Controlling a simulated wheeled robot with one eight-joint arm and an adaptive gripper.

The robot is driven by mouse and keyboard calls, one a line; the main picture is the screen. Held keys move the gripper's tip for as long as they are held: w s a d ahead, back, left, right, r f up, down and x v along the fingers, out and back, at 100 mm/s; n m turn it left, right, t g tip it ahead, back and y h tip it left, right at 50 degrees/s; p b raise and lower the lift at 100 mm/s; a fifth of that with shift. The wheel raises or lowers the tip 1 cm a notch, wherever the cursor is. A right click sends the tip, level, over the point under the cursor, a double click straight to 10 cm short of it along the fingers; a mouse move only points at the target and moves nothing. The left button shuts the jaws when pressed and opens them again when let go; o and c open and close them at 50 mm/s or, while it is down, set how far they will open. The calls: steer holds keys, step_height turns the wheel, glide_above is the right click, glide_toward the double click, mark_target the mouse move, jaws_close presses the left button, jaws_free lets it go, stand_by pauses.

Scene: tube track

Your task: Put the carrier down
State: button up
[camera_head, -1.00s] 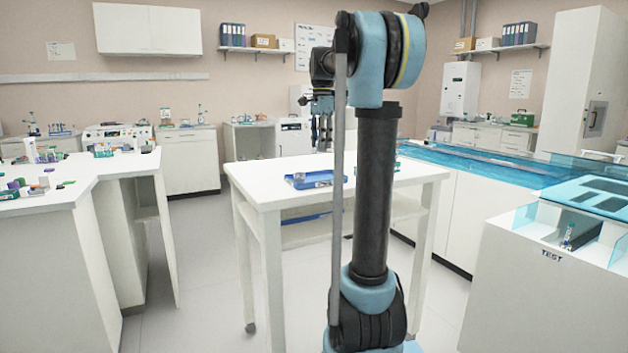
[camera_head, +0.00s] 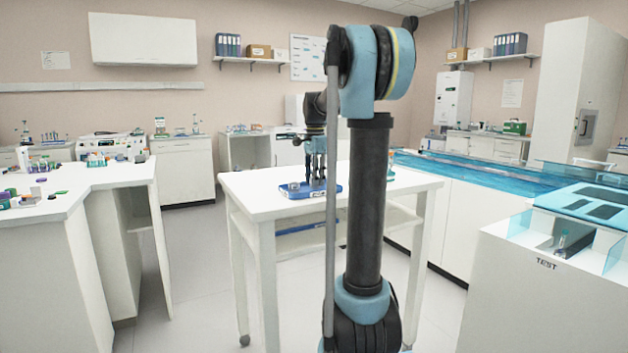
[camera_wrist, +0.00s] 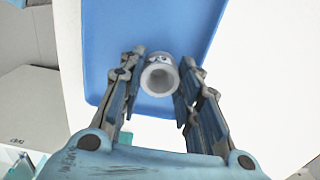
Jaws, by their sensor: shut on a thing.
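The carrier (camera_wrist: 160,62) is a small whitish cylinder with a round opening. In the wrist view my gripper (camera_wrist: 161,80) is shut on it, with one finger on each side. Behind it lies the blue tray (camera_wrist: 115,25). In the head view my gripper (camera_head: 318,181) points down over the blue tray (camera_head: 300,195) on the white table (camera_head: 260,199). The carrier is hard to make out there between the fingers. I cannot tell whether it touches the tray.
My arm's column hides part of the table's right side. A bench with several small items (camera_head: 100,160) stands at left. A cabinet marked TEST (camera_head: 546,264) holds a small tube (camera_head: 562,240) at right. A blue-topped track (camera_head: 450,170) runs behind it.

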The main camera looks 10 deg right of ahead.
steer(key=o, duration=0.5)
step_height(320, 180, up, 12)
steer(key=shift+r, duration=0.1)
stand_by(0.5)
steer(key=s+f+n, duration=0.5)
steer(key=s+f, duration=0.7)
steer(key=s+f+n+t, duration=0.1)
steer(key=s+f+n, duration=0.3)
steer(key=s+f, duration=0.8)
steer(key=s+f+n+t, duration=0.1)
steer(key=s+f+n, duration=0.4)
steer(key=s+f, duration=0.6)
steer(key=shift+s+a+f+n, duration=0.1)
steer(key=shift+s+f+n, duration=0.25)
steer(key=shift+s, duration=0.35)
